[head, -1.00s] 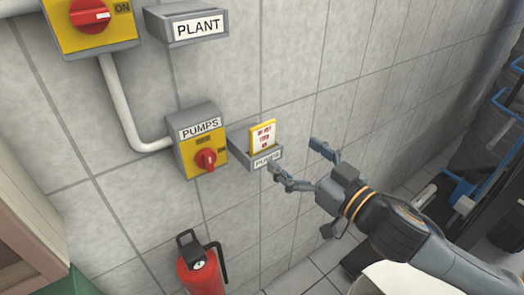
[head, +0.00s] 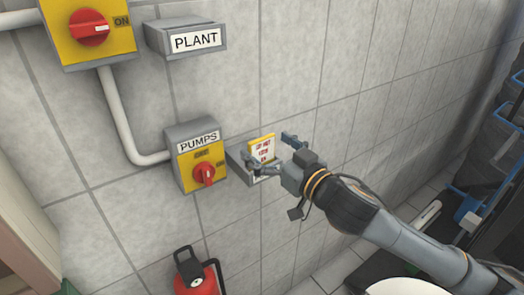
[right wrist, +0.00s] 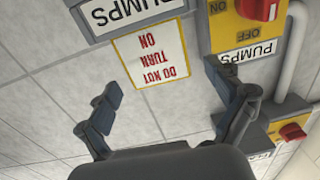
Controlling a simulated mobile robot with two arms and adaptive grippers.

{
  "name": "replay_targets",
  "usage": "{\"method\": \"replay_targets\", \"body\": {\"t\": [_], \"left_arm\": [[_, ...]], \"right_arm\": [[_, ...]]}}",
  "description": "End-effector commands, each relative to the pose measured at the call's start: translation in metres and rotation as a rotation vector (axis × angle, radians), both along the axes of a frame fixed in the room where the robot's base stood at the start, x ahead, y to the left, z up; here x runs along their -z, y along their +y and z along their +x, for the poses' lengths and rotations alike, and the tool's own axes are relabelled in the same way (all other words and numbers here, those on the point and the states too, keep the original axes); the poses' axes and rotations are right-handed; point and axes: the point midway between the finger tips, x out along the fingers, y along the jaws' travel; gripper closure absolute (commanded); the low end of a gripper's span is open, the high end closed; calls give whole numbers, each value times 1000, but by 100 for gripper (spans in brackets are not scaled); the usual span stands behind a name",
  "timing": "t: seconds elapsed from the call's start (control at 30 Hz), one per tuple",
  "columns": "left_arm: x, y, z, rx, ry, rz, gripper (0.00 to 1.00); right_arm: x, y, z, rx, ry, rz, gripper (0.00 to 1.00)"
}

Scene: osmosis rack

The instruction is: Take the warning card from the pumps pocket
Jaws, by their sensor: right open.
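The warning card (head: 262,147), yellow-edged with red "DO NOT TURN ON" print, stands upright in the grey pumps pocket (head: 236,160) on the tiled wall. The right wrist view shows the card (right wrist: 150,53) upside down, its free end toward me, with the pocket (right wrist: 128,14) labelled PUMPS beyond it. My right gripper (head: 270,153) is open in front of the card, partly hiding the pocket in the head view. In the right wrist view its fingers (right wrist: 163,84) are spread wide to either side of the card's free end, not closed on it. My left gripper is not in view.
The yellow PUMPS switch (head: 200,158) with a red knob is mounted just left of the pocket. An empty-looking PLANT pocket (head: 186,38) and another yellow switch (head: 88,28) are above. A red extinguisher (head: 197,278) is below. The wall to the right is bare.

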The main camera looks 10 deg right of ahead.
Motion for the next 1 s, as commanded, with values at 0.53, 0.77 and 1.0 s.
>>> {"method": "replay_targets", "body": {"t": [0.53,0.77,1.0], "left_arm": [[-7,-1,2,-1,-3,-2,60],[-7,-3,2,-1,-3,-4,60],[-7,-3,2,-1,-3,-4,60]], "right_arm": [[0,8,18,0,0,1,34],[0,8,18,1,0,1,65],[-1,8,18,1,-1,0,65]]}}
